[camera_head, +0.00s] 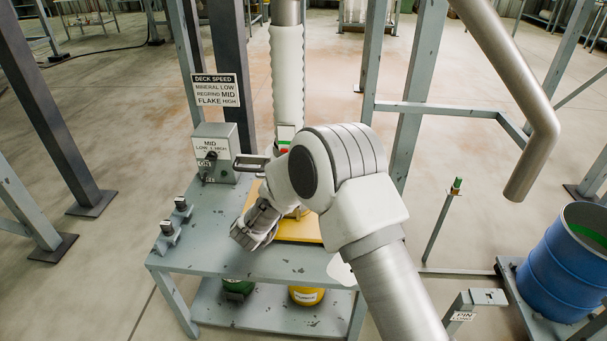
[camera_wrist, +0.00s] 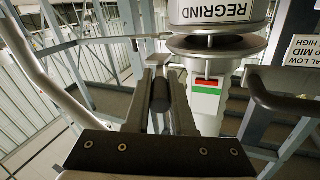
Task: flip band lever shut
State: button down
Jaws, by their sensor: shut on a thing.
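My gripper (camera_wrist: 158,78) fills the lower middle of the wrist view. Its two fingers are shut on a dark round bar, which looks like the band lever (camera_wrist: 162,94). Just right of it stands a pale spout with a red and green marker (camera_wrist: 207,88).
A grey control box (camera_head: 214,152) stands on the blue-grey table (camera_head: 200,250), with a dark handle (camera_head: 250,162) beside it. Two small clamps (camera_head: 174,228) sit at the table's left edge. Frame posts flank the spout. A blue drum (camera_head: 565,265) stands at right.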

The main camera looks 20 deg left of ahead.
jog(key=shift+r, duration=0.1)
dwell(0.3)
jog(key=c, duration=0.8)
grip_release()
jog(key=shift+o, duration=0.2)
jog(key=p+v, duration=0.3)
jog(key=v, duration=1.4)
jog(key=shift+a, duration=0.2)
jog(key=shift+s, duration=0.1)
